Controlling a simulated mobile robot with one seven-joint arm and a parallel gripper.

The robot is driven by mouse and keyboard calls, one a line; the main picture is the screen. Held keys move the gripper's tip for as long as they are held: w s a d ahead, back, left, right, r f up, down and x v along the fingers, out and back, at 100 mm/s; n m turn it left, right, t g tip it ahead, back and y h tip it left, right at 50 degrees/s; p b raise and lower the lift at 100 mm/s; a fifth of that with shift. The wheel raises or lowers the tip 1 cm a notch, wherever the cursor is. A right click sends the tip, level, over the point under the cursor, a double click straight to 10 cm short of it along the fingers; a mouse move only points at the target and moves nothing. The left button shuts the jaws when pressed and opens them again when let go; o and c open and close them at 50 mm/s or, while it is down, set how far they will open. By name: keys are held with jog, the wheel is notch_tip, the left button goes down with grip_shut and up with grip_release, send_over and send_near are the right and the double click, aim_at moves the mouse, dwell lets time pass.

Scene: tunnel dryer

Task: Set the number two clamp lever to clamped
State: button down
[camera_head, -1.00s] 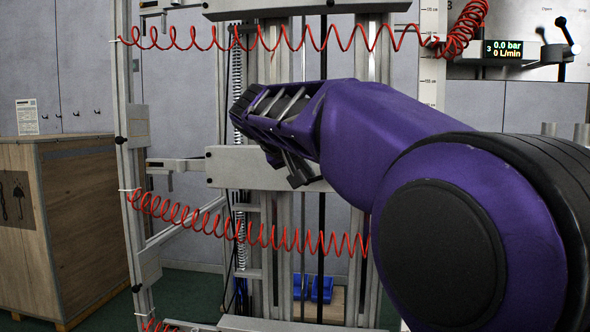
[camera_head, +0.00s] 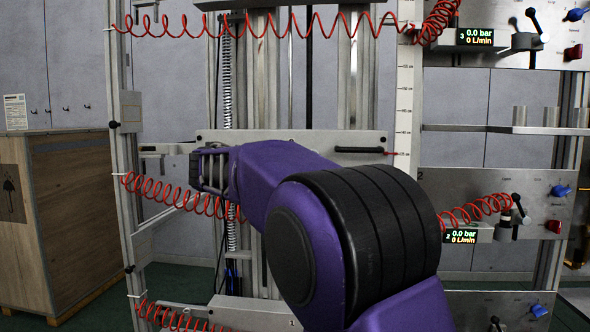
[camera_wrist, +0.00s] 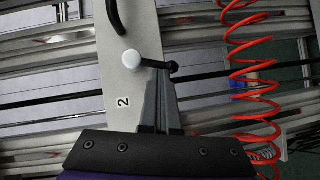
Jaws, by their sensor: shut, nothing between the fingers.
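The wrist view shows a grey plate marked "2" (camera_wrist: 123,103). On it is a clamp lever (camera_wrist: 155,63) with a white round end (camera_wrist: 132,59) at left and a black ball (camera_wrist: 173,66) at right. I cannot tell its setting. My gripper (camera_wrist: 160,84) is shut and empty, its grey fingers reaching up to the lever just left of the black ball; I cannot tell if they touch. In the head view, the end of my arm (camera_head: 208,170) is at the left part of the middle carriage plate (camera_head: 290,140). The lever is hidden there.
Red coiled hoses (camera_head: 165,197) hang around the carriage; one (camera_wrist: 255,75) runs close at right in the wrist view. A black handle (camera_head: 358,150) is on the plate. Panels with displays (camera_head: 460,236) and levers stand right. A wooden cabinet (camera_head: 75,220) stands left.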

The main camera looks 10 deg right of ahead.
jog(key=shift+s+d+f+n+t+h+b, duration=0.1)
jog(key=shift+d+f+n+t+h+b, duration=0.2)
jog(key=shift+n+b, duration=0.25)
jog(key=shift+d+f+n+t+h+b, duration=0.1)
jog(key=shift+d+f+n+h+b, duration=0.1)
jog(key=shift+n+h+b, duration=0.35)
